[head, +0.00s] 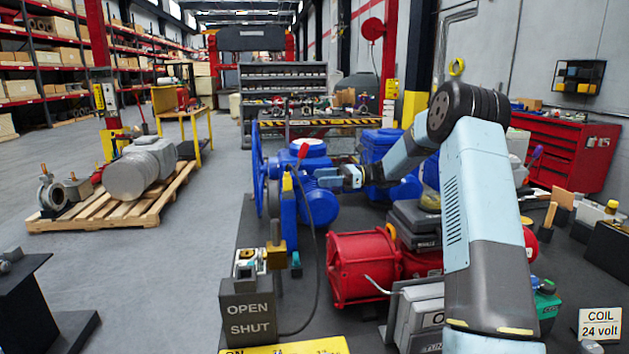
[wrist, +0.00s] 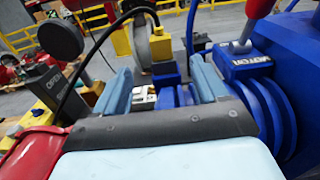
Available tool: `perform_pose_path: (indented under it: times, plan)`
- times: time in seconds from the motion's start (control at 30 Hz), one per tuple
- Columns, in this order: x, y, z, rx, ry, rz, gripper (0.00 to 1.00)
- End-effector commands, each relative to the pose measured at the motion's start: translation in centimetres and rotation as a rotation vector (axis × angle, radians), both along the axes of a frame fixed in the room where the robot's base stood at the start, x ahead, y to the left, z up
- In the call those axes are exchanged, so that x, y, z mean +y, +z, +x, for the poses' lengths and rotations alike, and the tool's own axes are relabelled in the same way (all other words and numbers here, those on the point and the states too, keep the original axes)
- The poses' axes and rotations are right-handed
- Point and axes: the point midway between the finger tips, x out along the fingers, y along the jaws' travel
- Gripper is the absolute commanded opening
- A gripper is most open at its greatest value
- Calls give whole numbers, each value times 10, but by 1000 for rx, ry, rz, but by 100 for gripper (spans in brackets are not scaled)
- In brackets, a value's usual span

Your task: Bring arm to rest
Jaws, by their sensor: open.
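My light-blue arm rises at the right of the head view and bends left to my gripper (head: 328,177). The gripper is in front of the blue valve actuator (head: 318,203), close to its body; I cannot tell whether they touch. In the wrist view my gripper (wrist: 162,85) has its two light-blue fingers apart. No held object shows between them; blue and yellow parts appear beyond the gap. A ribbed blue housing (wrist: 265,95) with a red-knobbed lever is close to the right finger. The lever's red knob (head: 303,151) also shows in the head view.
A red cylindrical actuator (head: 365,268) lies below my forearm. An OPEN/SHUT block (head: 252,312) stands at the bench front, with a black cable looping near it. A blue handwheel (head: 258,170) is left of the gripper. Open floor (head: 130,275) lies left, around a pallet (head: 95,212).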

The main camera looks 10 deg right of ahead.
Motion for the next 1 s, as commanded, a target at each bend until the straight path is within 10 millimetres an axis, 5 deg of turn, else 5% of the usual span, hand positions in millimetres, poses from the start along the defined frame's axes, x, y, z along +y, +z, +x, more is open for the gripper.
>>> perform_pose_path:
  times: [0.17, 0.5, 1.0]
  plan:
    - [13, 13, -19, -51, 25, -79, 72]
    - [41, 40, -88, -241, 118, -344, 72]
    - [49, 66, -195, -555, 277, -705, 72]
